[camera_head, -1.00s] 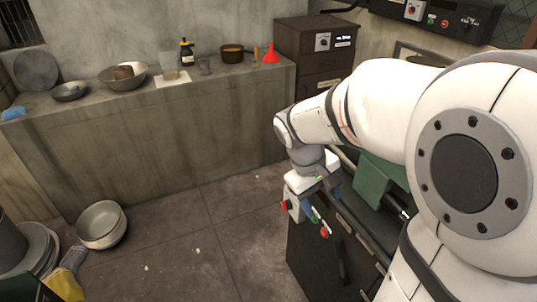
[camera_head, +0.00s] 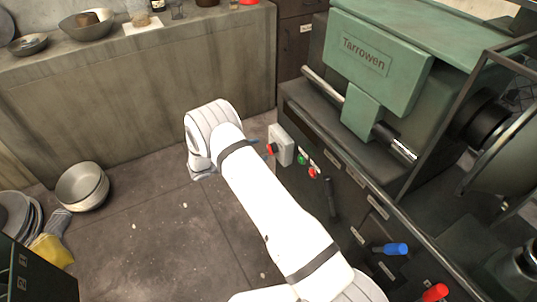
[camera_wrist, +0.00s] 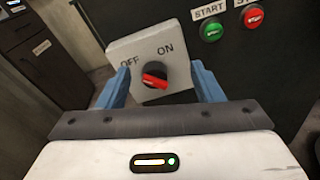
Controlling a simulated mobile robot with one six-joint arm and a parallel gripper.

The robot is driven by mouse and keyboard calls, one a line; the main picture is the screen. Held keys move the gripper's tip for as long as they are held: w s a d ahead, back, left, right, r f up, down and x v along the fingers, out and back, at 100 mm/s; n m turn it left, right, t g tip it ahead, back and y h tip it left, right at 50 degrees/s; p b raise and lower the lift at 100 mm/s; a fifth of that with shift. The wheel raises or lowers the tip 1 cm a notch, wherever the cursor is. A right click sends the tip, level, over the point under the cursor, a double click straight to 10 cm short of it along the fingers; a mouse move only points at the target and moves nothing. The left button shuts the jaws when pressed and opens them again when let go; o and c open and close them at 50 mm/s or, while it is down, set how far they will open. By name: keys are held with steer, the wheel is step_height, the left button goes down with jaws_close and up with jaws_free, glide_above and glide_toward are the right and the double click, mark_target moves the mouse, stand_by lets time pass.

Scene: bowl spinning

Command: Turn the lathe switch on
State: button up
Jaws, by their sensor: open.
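The lathe switch is a pale grey box (camera_head: 284,140) on the dark front of the green lathe (camera_head: 375,60). In the wrist view the box (camera_wrist: 122,52) fills the middle, marked OFF at left and ON at right. Its black knob with a red bar (camera_wrist: 154,81) sits below these words; the bar slants, and I cannot tell which mark it selects. My gripper (camera_wrist: 160,70) is open, with one blue finger on each side of the knob. Finger contact cannot be made out. In the head view my white arm hides most of the gripper.
A green START button (camera_wrist: 212,30) and a red button (camera_wrist: 253,18) sit right of the switch. Dark, blue and red handles (camera_head: 396,249) stick out further along the lathe front. A bowl (camera_head: 82,187) stands on the floor at left. The floor between is clear.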

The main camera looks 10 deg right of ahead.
mark_target(269, 150)
step_height(269, 150, down, 4)
steer(key=a+f+n+t, duration=0.1)
steer(key=a+n+t, duration=0.1)
steer(key=x, duration=0.8)
steer(key=shift+w+r, duration=0.2)
steer(key=shift+r, duration=0.15)
steer(key=shift+f, duration=0.1)
steer(key=c, duration=0.9)
